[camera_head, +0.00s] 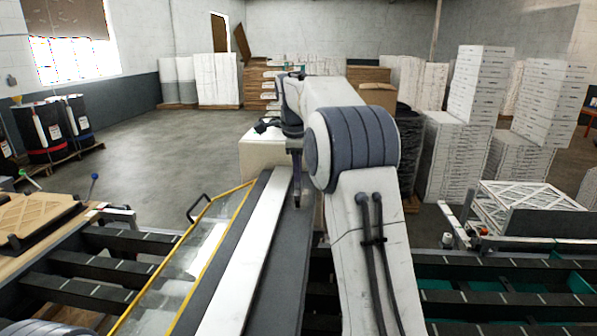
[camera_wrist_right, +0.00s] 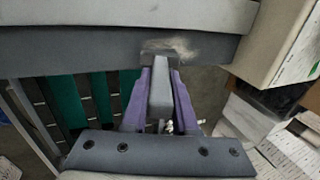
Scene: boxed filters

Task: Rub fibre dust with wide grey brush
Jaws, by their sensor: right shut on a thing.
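In the right wrist view, my right gripper (camera_wrist_right: 161,90) has its purple fingers shut on a grey block-like piece, the grey brush (camera_wrist_right: 160,98). Its far end reaches the dark grey surface (camera_wrist_right: 60,55), beside a pale, fuzzy patch of fibre dust (camera_wrist_right: 185,48). Bristles are not visible, and I cannot tell if the brush touches the surface. In the head view, my right gripper (camera_head: 297,190) points down over the far part of the dark grey strip (camera_head: 272,262). The dust cannot be made out there. My left gripper is not in view.
A pale box (camera_head: 262,157) stands at the strip's far end, close to the gripper; it also shows in the wrist view (camera_wrist_right: 275,40). A yellow-edged clear guard (camera_head: 190,265) runs along the left. White box stacks (camera_head: 480,85) stand behind on the right. Open floor lies back left.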

